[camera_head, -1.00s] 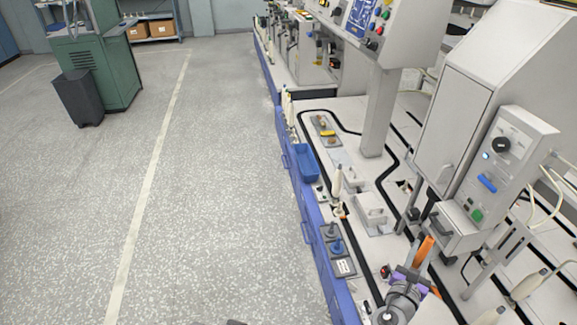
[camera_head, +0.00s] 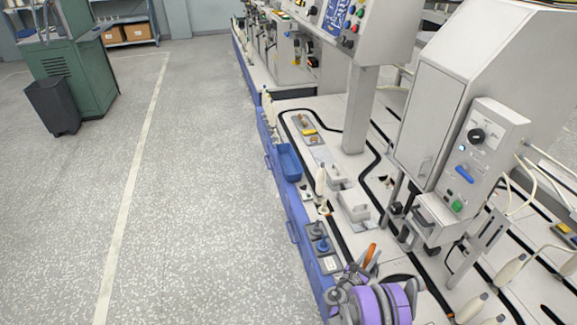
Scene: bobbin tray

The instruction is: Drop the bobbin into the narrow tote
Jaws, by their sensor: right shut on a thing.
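My right gripper (camera_head: 364,268), with the purple-banded wrist of my arm behind it, is at the lower middle over the front part of the machine bed. It is shut on a slim orange bobbin (camera_head: 370,251), which sticks up tilted from it. The bobbin's lower part is hidden by the gripper. A small narrow blue tote (camera_head: 289,163) is on the bed's front edge, farther away and up-left of the gripper. The bobbin is well apart from the tote. My left gripper is not in view.
A grey post (camera_head: 355,120) and control box (camera_head: 476,160) rise from the bed. A dark bin (camera_head: 52,107) stands by a green machine (camera_head: 75,70). The floor (camera_head: 200,210) at left is clear.

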